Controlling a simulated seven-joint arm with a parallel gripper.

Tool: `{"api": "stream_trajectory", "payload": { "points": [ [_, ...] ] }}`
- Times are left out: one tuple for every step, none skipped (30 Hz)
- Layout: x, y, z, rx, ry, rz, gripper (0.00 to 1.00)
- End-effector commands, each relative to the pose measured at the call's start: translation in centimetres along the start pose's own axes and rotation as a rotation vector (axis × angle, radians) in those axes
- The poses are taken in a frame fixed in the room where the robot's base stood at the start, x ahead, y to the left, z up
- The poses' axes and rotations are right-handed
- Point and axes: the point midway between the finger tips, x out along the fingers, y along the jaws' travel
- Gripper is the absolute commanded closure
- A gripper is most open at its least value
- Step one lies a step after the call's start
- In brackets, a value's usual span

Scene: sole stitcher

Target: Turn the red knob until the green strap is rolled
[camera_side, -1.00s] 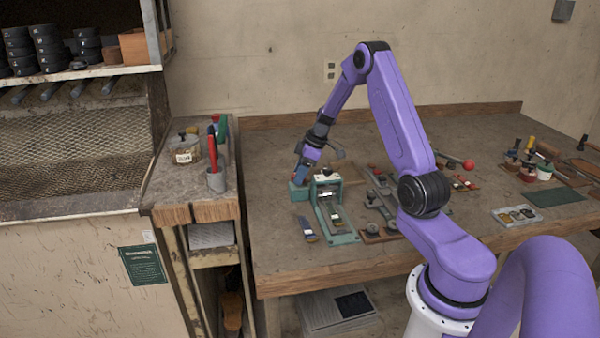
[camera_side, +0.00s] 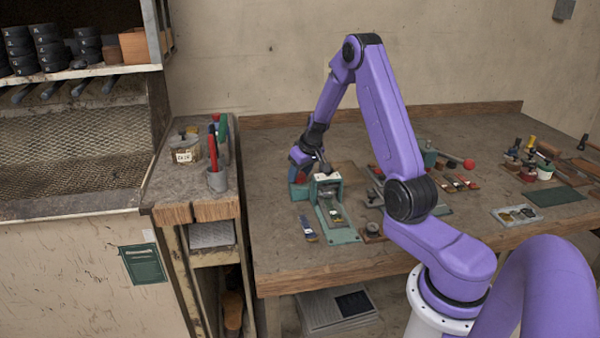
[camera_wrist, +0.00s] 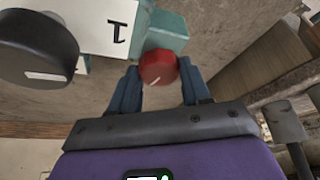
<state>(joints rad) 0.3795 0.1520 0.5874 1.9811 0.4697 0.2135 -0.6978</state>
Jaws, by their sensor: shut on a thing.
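A teal-green device (camera_side: 327,185) stands on the bench, with a long teal base plate (camera_side: 342,236) reaching toward the front edge. The red knob (camera_wrist: 158,68) is on a teal block at the device's side. My gripper (camera_wrist: 160,85) has one finger on each side of the knob and is shut on it. In the side view my gripper (camera_side: 298,173) is at the device's left, and the knob is mostly hidden. A dark greenish strip (camera_side: 336,216) lies along the base plate. It is too small to tell how far it is rolled.
A black round knob (camera_wrist: 38,48) and a white plate marked 1 (camera_wrist: 105,25) are close to my fingers. A blue-and-white piece (camera_side: 307,229) lies left of the base plate. Tools and parts crowd the bench to the right. The bench's front strip is clear.

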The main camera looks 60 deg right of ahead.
Motion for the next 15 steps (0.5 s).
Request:
{"api": "stream_trajectory", "payload": {
  "points": [
    [-0.07,-0.04,-0.08,0.026,0.002,0.013,0.83],
    [-0.07,-0.01,-0.06,0.044,0.002,0.020,0.83],
    [-0.06,-0.07,-0.07,0.066,0.002,0.029,0.83],
    [-0.06,-0.06,-0.06,0.083,0.002,0.037,0.83],
    [-0.06,-0.08,-0.06,0.100,0.002,0.044,0.83],
    [-0.05,-0.12,-0.06,0.122,0.002,0.053,0.83],
    [-0.05,-0.11,-0.06,0.140,0.002,0.061,0.83],
    [-0.05,-0.12,-0.05,0.157,0.002,0.068,0.83],
    [-0.04,-0.15,-0.06,0.181,0.002,0.077,0.83],
    [-0.04,-0.16,-0.06,0.199,0.002,0.084,0.83],
    [-0.04,-0.18,-0.08,0.215,0.002,0.091,0.83],
    [-0.05,-0.20,-0.10,0.237,0.002,0.101,0.83],
    [-0.05,-0.21,-0.09,0.255,0.002,0.108,0.83],
    [-0.05,-0.19,-0.07,0.273,0.001,0.115,0.83],
    [-0.04,-0.21,-0.07,0.296,0.001,0.125,0.83]
  ]
}}
